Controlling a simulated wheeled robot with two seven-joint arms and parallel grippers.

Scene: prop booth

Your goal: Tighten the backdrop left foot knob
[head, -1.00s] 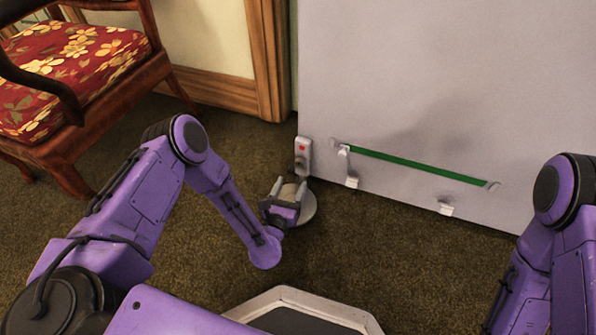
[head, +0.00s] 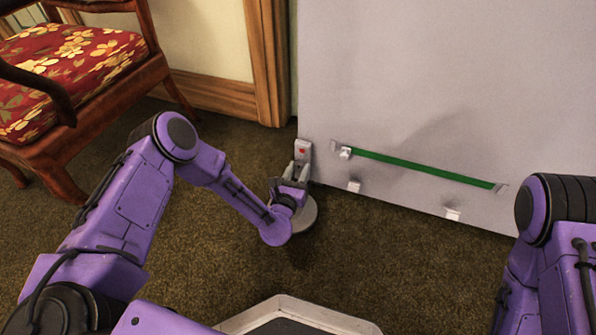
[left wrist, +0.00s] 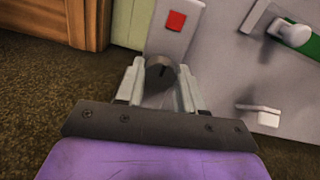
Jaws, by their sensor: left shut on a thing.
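The backdrop (head: 450,80) is a large pale grey panel standing upright on the carpet. At its lower left edge is a grey bracket with a red square (head: 303,149), which also shows in the left wrist view (left wrist: 172,35). The dark rounded foot knob (left wrist: 160,75) sits at the bottom of this bracket, with a slot-like mark on its face. My left gripper (head: 297,171) is shut on the knob, one finger on each side of it in the left wrist view (left wrist: 160,78). In the head view the fingers mostly hide the knob. My right gripper is out of view.
A green bar (head: 420,168) runs along the panel's lower part. Small white brackets (head: 354,187) (head: 453,214) sit near the panel's bottom edge. A wooden chair with a red floral seat (head: 70,75) stands at the left. The brown carpet between is clear.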

